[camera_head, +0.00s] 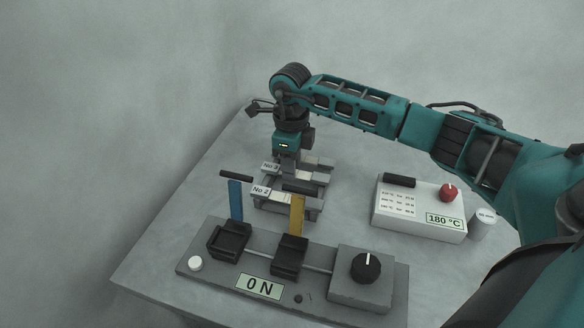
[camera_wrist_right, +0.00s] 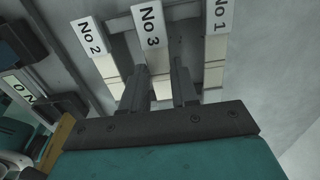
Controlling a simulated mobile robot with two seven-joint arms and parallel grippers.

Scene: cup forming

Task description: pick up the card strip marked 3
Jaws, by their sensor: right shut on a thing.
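The card strip marked No 3 (camera_wrist_right: 153,30) is a pale strip with a white label at its end. It is between the two dark fingers of my right gripper (camera_wrist_right: 161,75), which is shut on it. In the head view my right gripper (camera_head: 287,165) points down over the rack, and the No 3 label (camera_head: 270,168) shows just left of it. The strips marked No 2 (camera_wrist_right: 90,37) and No 1 (camera_wrist_right: 219,16) lie on either side in the wrist view. My gripper hides part of strip 3. My left gripper is not in view.
The grey rack (camera_head: 312,208) holds the strips. A white 180 °C box (camera_head: 400,222) and a white cup (camera_head: 483,223) stand at right. The table's left side is bare.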

